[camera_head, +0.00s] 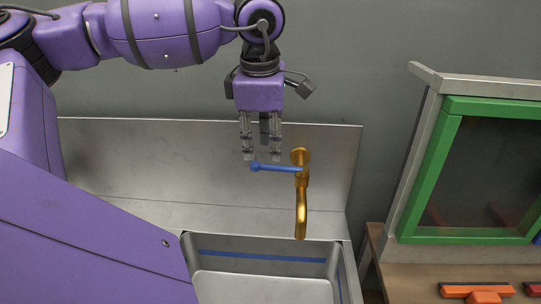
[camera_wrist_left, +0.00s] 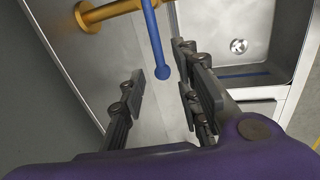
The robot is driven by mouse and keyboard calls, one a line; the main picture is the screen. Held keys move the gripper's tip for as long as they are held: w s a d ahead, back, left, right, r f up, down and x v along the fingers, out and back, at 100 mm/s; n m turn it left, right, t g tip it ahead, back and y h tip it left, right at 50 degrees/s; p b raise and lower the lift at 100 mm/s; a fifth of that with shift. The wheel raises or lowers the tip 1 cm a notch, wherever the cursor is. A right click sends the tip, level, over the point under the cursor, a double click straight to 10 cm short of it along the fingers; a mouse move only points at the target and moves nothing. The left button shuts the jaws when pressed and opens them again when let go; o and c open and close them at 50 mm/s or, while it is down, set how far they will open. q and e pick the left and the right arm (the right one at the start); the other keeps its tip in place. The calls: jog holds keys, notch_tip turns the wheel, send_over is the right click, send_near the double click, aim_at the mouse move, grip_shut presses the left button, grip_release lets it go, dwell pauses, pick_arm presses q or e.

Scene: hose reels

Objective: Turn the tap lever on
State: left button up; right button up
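The tap (camera_head: 301,200) is brass and comes out of the metal splashback, with its spout hanging down over the sink. Its blue lever (camera_head: 275,168) points left in the head view, roughly level, and ends in a round knob. In the left wrist view the lever (camera_wrist_left: 154,38) reaches down from the brass pipe (camera_wrist_left: 105,14), and its knob lies beyond the gap between the fingers. My left gripper (camera_head: 262,157) points down at the knob end of the lever. Its fingers (camera_wrist_left: 163,100) are apart with nothing gripped. My right gripper is not in view.
The metal sink basin (camera_head: 262,263) lies below the tap, with a blue stripe along its inner wall. The splashback (camera_head: 190,170) stands close behind. A green-framed window (camera_head: 424,180) stands on a wooden surface at the right, with orange items (camera_head: 477,290) in front.

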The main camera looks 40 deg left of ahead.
aim_at(265, 166)
pick_arm(q)
jog(key=f, duration=0.4)
jog(key=shift+w+a+f, duration=0.35)
jog(key=shift+f, duration=0.25)
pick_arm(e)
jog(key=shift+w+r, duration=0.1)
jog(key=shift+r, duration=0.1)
pick_arm(q)
jog(key=c, duration=0.5)
grip_shut()
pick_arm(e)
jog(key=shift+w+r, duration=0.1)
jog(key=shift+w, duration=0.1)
pick_arm(q)
jog(key=shift+w, duration=0.1)
